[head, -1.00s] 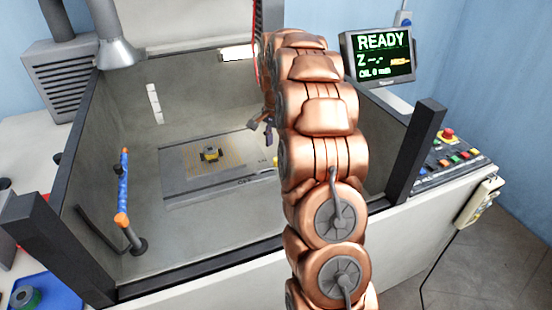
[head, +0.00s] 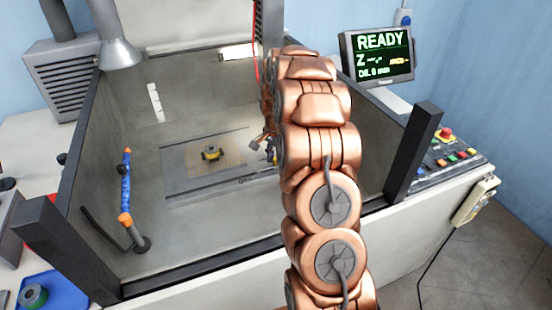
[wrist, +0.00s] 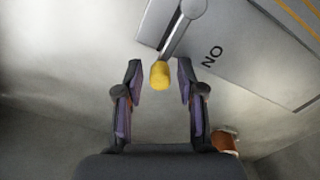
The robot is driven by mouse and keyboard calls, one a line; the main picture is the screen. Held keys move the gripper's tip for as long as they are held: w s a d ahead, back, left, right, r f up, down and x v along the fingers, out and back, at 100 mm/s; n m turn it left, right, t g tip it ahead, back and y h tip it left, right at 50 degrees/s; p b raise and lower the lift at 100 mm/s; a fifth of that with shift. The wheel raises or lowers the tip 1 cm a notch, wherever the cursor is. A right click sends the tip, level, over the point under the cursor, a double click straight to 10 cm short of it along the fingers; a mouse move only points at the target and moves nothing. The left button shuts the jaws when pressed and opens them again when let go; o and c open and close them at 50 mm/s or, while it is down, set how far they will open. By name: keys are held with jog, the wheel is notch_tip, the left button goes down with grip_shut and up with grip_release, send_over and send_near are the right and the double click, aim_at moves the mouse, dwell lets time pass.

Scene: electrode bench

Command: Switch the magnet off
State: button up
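The magnet is a flat grey plate (head: 176,185) on the tank floor, and a corner of it shows in the wrist view (wrist: 235,70). Its grey lever (wrist: 181,30) ends in a yellow knob (wrist: 160,74). The lever lies beside the letters "ON" on the plate. My gripper (wrist: 159,85) is open, with one finger on each side of the knob. A gap shows between the knob and each finger.
Tank walls and dark posts (head: 414,150) surround the work area. A blue and orange hose (head: 126,185) stands at left. A monitor (head: 378,55) reads READY. A button panel (head: 447,150) is at right.

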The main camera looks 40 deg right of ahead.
grip_shut()
